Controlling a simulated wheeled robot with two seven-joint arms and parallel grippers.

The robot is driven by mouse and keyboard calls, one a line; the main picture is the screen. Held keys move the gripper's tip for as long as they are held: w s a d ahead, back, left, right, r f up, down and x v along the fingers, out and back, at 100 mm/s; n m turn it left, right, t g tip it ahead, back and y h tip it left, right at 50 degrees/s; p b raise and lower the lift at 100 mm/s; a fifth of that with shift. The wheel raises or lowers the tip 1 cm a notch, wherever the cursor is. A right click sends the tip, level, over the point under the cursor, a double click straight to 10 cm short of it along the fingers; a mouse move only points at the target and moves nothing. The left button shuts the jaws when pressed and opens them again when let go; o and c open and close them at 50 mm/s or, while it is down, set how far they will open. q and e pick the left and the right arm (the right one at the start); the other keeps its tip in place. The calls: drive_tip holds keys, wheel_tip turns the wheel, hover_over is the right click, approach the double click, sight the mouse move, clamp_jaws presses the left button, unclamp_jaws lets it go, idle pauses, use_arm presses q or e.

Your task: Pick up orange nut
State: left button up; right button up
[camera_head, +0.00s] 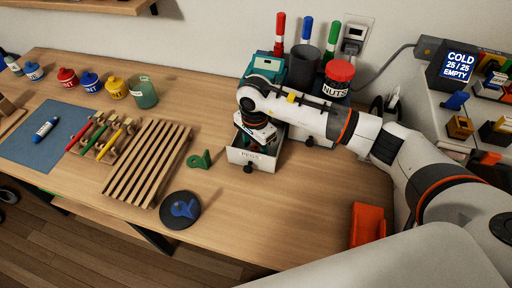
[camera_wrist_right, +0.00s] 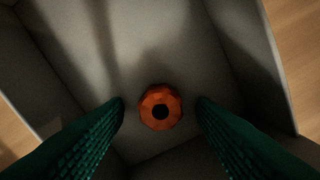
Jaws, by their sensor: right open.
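The orange nut (camera_wrist_right: 147,104), a faceted ring with a dark hole, lies on the grey floor of an open drawer. In the wrist view it sits midway between the two green fingertips of my right gripper (camera_wrist_right: 160,104), with a gap on each side. The gripper is open and points down into the drawer. In the head view my right gripper (camera_head: 260,138) is over the pulled-out white drawer (camera_head: 240,156), and the nut is hidden there. My left gripper is out of view.
The drawer walls (camera_wrist_right: 262,65) stand close around the fingers. A green bracket (camera_head: 200,160) and a dark round dish (camera_head: 180,211) with a blue part lie left of the drawer. A red-lidded NUTS jar (camera_head: 336,88) stands behind my arm. An orange object (camera_head: 367,226) lies at the front right.

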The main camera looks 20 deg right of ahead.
drive_tip(key=c, duration=1)
drive_tip(key=shift+c, duration=0.2)
